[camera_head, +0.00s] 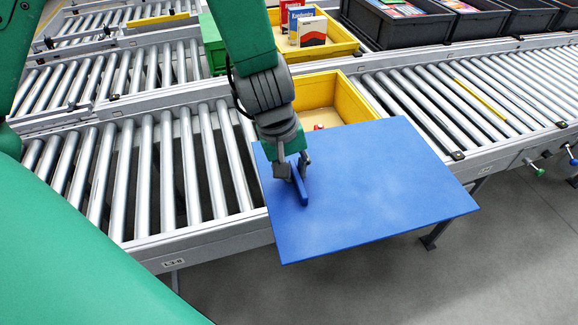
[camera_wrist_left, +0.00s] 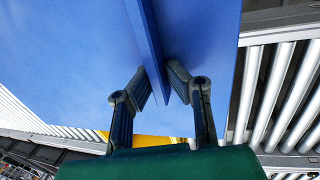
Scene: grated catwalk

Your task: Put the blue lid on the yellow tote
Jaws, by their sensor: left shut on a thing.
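The blue lid (camera_head: 385,185) is a flat panel with a raised blue handle fin. My left gripper (camera_head: 299,178) is shut on that fin near the lid's left side; in the left wrist view the two fingers (camera_wrist_left: 155,88) press on either side of the fin, with the lid (camera_wrist_left: 75,70) filling much of the view. The yellow tote (camera_head: 352,102) stands on the near roller conveyor, behind the lid in the head view. The lid hides its near part, and a small red thing shows inside. The lid extends past the conveyor's near edge. My right gripper is out of view.
A second yellow tote (camera_head: 340,37) with boxes stands on the far conveyor, beside a green container (camera_head: 212,45). Dark crates (camera_head: 397,24) line the back right. Bare rollers (camera_head: 150,170) lie left of the near tote. A yellow strip (camera_head: 480,100) lies at the right.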

